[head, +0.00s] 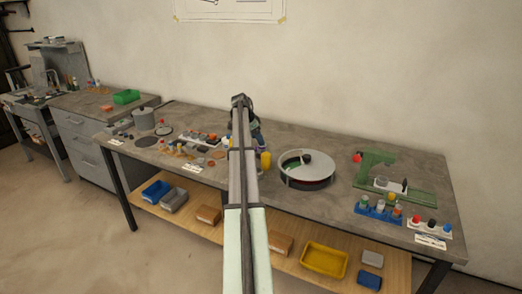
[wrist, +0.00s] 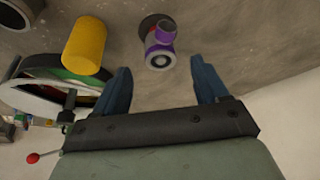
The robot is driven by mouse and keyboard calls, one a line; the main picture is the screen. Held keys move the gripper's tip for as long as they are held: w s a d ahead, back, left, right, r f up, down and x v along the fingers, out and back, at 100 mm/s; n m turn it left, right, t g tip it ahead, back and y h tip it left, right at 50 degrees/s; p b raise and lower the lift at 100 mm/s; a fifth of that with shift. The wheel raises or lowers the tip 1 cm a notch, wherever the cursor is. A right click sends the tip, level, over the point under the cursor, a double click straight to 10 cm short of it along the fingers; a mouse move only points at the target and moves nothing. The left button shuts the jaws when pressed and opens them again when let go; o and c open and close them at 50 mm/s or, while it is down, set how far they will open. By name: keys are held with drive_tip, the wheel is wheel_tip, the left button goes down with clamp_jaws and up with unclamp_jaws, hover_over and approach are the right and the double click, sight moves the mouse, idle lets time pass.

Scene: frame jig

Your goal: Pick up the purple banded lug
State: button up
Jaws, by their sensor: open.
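The purple banded lug (wrist: 158,48) shows in the wrist view as a grey piece with purple bands and a round ringed end facing the camera. It stands on or against a dark round disc on the grey bench top. My gripper (wrist: 163,82) is open, with its two blue fingers apart. The lug lies just beyond the fingertips, roughly between their lines, and nothing is held. In the head view my arm hides most of the area around the gripper, and I cannot make out the lug there.
A yellow cylinder (wrist: 84,46) stands close left of the lug in the wrist view; it also shows in the head view (head: 265,160). A round pan-like drum (head: 307,170) is right of my arm. A green fixture (head: 376,168) stands farther right. Bare bench lies behind the drum.

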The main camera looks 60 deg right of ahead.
drive_tip(key=shift+x, duration=2.9)
drive_tip(key=c, duration=1.2)
drive_tip(key=shift+c, duration=0.2)
wheel_tip(320, 180, up, 12)
drive_tip(key=shift+s, duration=0.1)
